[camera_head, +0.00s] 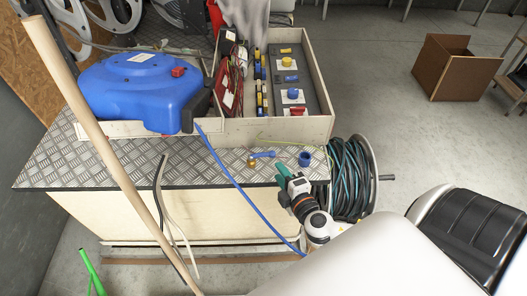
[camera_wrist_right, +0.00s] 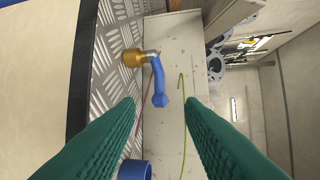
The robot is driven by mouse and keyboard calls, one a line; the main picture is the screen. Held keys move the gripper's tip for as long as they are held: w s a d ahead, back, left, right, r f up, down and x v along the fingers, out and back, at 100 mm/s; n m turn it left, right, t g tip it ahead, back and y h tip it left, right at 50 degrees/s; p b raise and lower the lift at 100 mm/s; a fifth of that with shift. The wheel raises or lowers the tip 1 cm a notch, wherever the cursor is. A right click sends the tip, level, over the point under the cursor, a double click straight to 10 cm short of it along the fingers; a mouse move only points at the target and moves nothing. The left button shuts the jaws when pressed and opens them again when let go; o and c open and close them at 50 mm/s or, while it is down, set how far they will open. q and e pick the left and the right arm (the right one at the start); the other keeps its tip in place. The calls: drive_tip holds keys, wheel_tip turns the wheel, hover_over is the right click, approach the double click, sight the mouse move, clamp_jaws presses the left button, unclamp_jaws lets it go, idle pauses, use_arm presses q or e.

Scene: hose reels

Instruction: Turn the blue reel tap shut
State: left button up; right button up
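A small tap with a blue lever (camera_head: 264,155) and a brass body (camera_head: 252,162) sits near the front edge of the metal-plated bench top. In the right wrist view its blue lever (camera_wrist_right: 158,82) extends from the brass end (camera_wrist_right: 132,58) and bends downward in the picture. My right gripper (camera_head: 288,174) is just right of and below the tap in the head view. Its green fingers (camera_wrist_right: 160,108) are apart and empty, with the lever's end ahead between them, not touching. The blue reel (camera_head: 140,82) stands at the left of the bench. My left gripper is not visible.
A blue cylindrical piece (camera_head: 305,159) lies right of the tap. A reel of dark hose (camera_head: 350,180) hangs at the bench's right end. A blue hose (camera_head: 222,165) droops over the front edge; a wooden pole (camera_head: 105,145) crosses the left.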

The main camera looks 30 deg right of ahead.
sight(267, 156)
drive_tip(key=p+x, duration=0.1)
drive_tip(key=x, duration=1.1)
drive_tip(key=shift+w, duration=0.1)
drive_tip(key=shift+c, duration=0.3)
clamp_jaws()
